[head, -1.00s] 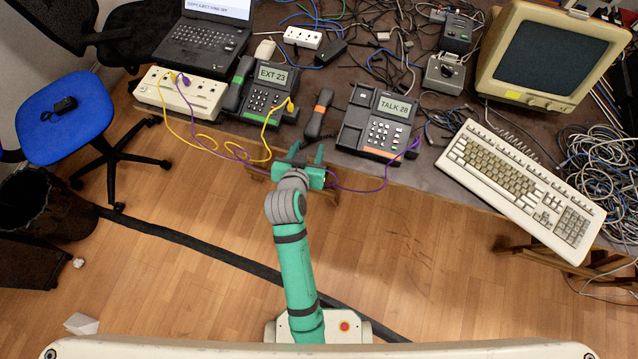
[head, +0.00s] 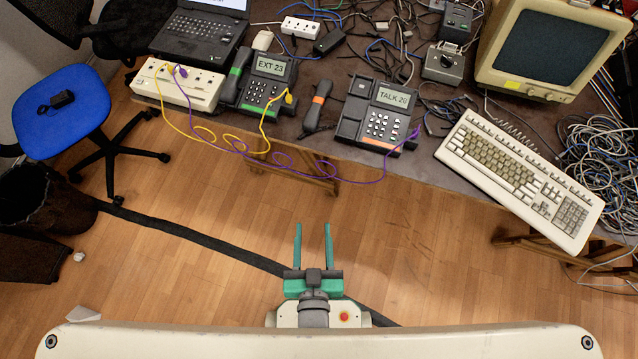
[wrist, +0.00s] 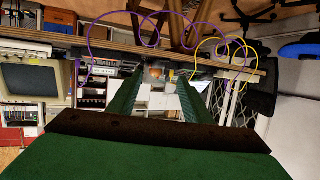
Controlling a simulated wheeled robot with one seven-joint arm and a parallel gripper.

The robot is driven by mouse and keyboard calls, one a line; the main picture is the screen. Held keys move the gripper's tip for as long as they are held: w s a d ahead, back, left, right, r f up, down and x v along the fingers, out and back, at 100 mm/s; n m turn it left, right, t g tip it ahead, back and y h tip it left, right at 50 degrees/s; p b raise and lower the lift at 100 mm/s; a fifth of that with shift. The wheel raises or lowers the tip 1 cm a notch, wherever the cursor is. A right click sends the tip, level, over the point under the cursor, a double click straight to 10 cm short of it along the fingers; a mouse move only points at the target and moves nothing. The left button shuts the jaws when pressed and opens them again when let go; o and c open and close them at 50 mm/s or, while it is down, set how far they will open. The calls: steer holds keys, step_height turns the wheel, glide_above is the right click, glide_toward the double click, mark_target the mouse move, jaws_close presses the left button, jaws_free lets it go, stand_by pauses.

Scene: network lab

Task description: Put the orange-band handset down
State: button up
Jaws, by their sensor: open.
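The orange-band handset (head: 317,106) lies on the table in the head view, off its cradle. It sits between the phone reading EXT 23 (head: 266,86) and the phone with the orange strip (head: 377,118), whose left cradle is empty. My gripper (head: 313,228) is open and empty, drawn back over the floor close to my base, well apart from the table. In the wrist view the two green fingers (wrist: 153,92) stand apart with nothing between them. I cannot make out the handset in the wrist view.
A cream socket box (head: 180,88) stands left of the phones, with yellow and purple cables hanging past the table edge. A keyboard (head: 520,180) and monitor (head: 550,50) are at the right. A blue chair (head: 62,110) stands at the left.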

steer(key=s+d+r+t, duration=0.1)
steer(key=s+r, duration=0.4)
steer(key=s, duration=0.1)
steer(key=shift+d, duration=0.15)
stand_by(0.6)
stand_by(0.5)
